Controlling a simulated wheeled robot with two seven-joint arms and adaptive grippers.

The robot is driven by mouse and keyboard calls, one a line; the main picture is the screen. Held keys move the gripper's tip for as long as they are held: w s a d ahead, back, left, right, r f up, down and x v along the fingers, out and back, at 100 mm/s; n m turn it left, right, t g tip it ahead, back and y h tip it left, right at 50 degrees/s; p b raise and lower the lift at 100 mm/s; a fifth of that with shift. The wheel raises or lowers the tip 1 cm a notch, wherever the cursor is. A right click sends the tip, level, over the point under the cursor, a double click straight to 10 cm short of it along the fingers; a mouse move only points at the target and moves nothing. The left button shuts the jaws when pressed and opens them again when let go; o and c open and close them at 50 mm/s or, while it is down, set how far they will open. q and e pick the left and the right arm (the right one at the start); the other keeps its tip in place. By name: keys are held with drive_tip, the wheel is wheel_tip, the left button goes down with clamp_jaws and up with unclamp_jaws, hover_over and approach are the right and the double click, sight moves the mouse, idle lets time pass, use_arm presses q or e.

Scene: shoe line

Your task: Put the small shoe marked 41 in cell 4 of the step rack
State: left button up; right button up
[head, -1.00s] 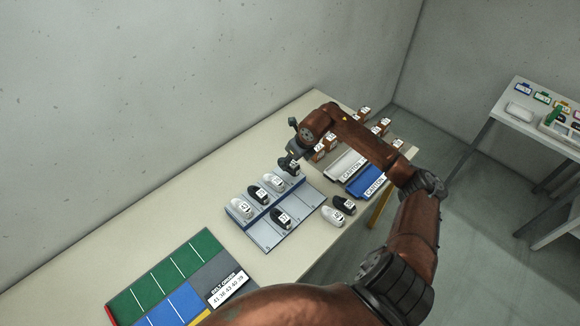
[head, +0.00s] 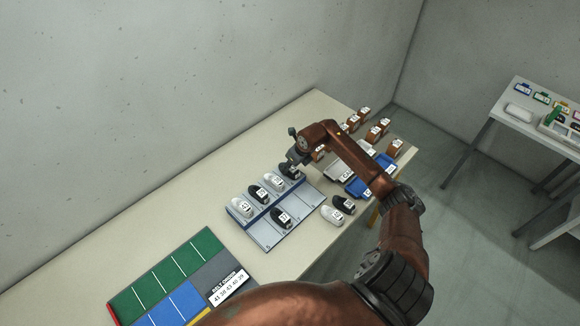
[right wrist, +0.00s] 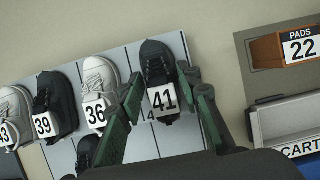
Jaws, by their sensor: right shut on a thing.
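The dark shoe marked 41 (right wrist: 157,72) is at the right end of the step rack's upper row, beside the white shoe marked 36 (right wrist: 99,80). It is over the cell whose label, a partly hidden 4, shows beside its tag. The step rack (head: 301,204) is grey with a blue strip. My right gripper (right wrist: 160,88) is shut on the shoe marked 41, one finger on each side. In the head view the shoe (head: 290,170) is partly hidden under the gripper. I cannot tell whether its sole touches the rack. My left gripper is not in view.
The dark shoe marked 39 (right wrist: 55,105) and the white shoe marked 43 (right wrist: 15,115) fill the upper row leftward. Another dark shoe (head: 281,218) stands in the lower row. Two shoes (head: 332,215) stand at the table's front edge. Carton trays and brown boxes (head: 396,147) lie right.

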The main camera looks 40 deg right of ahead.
drive_tip(key=shift+f, duration=0.15)
drive_tip(key=o, duration=1.2)
drive_tip(key=shift+c, duration=0.2)
drive_tip(key=shift+d+r, duration=0.1)
drive_tip(key=shift+r, duration=0.35)
drive_tip(key=v, duration=1)
drive_tip(key=shift+s+r+b, duration=0.15)
drive_tip(key=shift+b, duration=0.25)
drive_tip(key=shift+s+r, duration=0.2)
drive_tip(key=shift+r, duration=0.35)
